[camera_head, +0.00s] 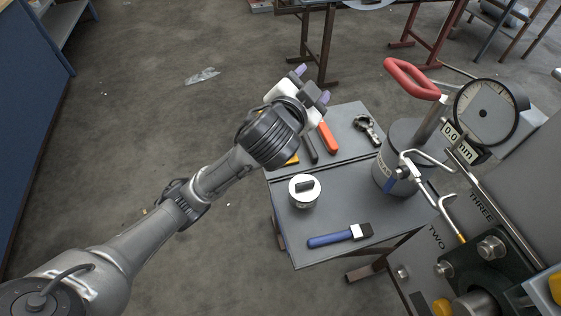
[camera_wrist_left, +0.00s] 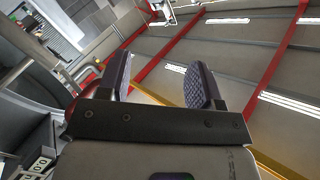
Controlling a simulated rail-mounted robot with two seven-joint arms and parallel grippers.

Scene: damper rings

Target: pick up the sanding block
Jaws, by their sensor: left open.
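I cannot pick out the sanding block for sure. A small dark block-like piece (camera_head: 305,186) sits on top of a round white-topped tin (camera_head: 302,201) on the grey table, and I cannot tell whether it is a block or a lid handle. My left gripper (camera_head: 312,83) is raised beyond the back of the table, its fingers pointing up and away. It also shows in the left wrist view (camera_wrist_left: 160,82), open and empty, with the ceiling behind it. My left wrist hides part of the table's back left. My right gripper is not in view.
On the table (camera_head: 290,243) lie a blue-handled brush (camera_head: 335,238), an orange-handled tool (camera_head: 328,138) and a dark clamp-like part (camera_head: 367,128). A grey cylinder with a red handle (camera_head: 412,80) and a dial gauge (camera_head: 486,112) stand at the right. The floor left of the table is mostly clear.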

